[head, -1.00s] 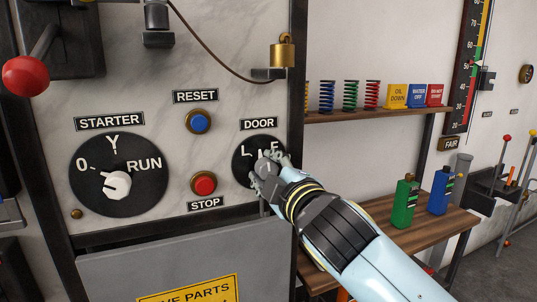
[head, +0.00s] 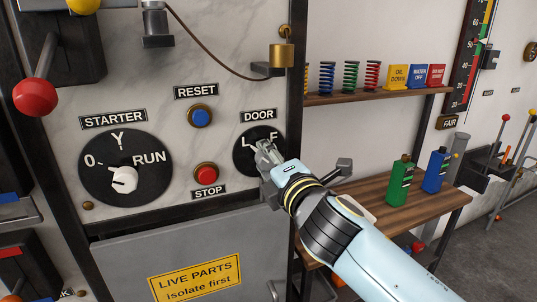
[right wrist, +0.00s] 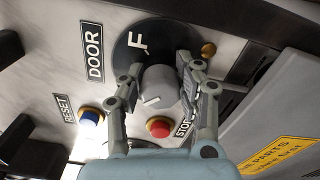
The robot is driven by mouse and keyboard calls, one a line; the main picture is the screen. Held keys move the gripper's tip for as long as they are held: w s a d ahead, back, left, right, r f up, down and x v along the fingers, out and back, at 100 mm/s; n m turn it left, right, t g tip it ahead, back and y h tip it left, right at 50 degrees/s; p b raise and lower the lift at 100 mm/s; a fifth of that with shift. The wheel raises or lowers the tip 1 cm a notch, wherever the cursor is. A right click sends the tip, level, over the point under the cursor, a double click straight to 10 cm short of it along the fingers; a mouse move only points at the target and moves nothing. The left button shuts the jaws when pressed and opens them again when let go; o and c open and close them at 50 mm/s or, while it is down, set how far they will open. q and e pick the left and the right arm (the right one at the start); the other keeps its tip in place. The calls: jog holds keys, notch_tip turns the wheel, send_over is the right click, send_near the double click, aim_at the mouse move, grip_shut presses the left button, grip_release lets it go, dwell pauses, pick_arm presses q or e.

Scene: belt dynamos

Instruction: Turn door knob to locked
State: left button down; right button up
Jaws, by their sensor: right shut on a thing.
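The door dial (head: 243,158) is a black disc under the DOOR label (head: 258,115), with L and F lettered on it. My right gripper (head: 264,152) covers much of it in the head view. In the right wrist view the grey door knob (right wrist: 160,86) sits between the two fingers of my right gripper (right wrist: 160,66), which is shut on it. A short white mark on the knob faces lower left in that view, away from the F (right wrist: 137,42). The L is hidden there. My left gripper is not in view.
The red stop button (head: 206,173) and blue reset button (head: 200,116) are close left of the dial. The starter dial (head: 125,167) is farther left. A shelf (head: 375,96) and a bench (head: 400,213) with bottles stand right.

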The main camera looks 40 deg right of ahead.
dwell(0.4)
jog(key=o, duration=1.2)
jog(key=v, duration=1.2)
jog(key=shift+f, duration=0.1)
